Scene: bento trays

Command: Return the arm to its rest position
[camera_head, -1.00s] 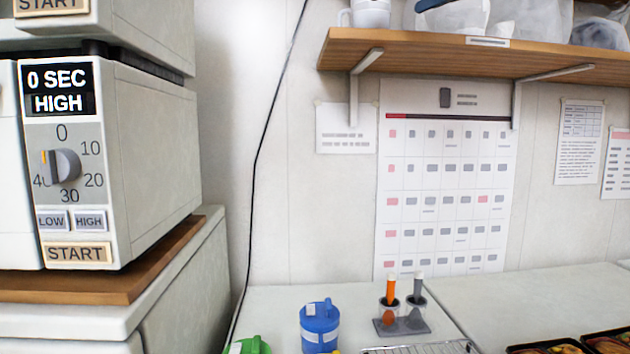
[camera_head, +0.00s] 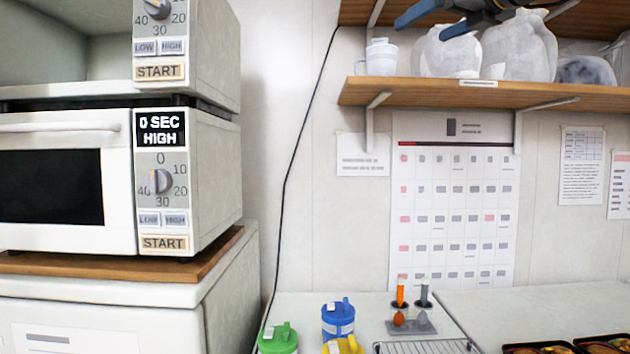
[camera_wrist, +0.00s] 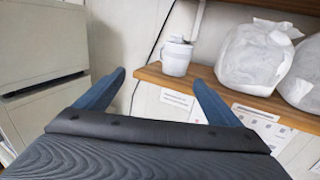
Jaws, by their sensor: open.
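My gripper (camera_head: 432,22) shows at the top of the head view, in front of the upper shelf area. Its blue fingers are apart with nothing between them. In the wrist view the two blue fingers of my gripper (camera_wrist: 155,92) are spread wide and empty. A white lidded cup (camera_wrist: 176,57) stands on the wooden shelf beyond the right finger, apart from it. White plastic bags (camera_wrist: 254,58) sit on the shelf to the right. Most of my arm is out of the head view.
Two stacked microwaves (camera_head: 205,180) stand at the left on a wooden board. The wooden shelf (camera_head: 440,93) runs along the wall. Green (camera_head: 278,340), blue (camera_head: 338,318) and yellow (camera_head: 345,346) lidded containers, a wire rack (camera_head: 425,347) and food trays (camera_head: 605,344) are on the counter.

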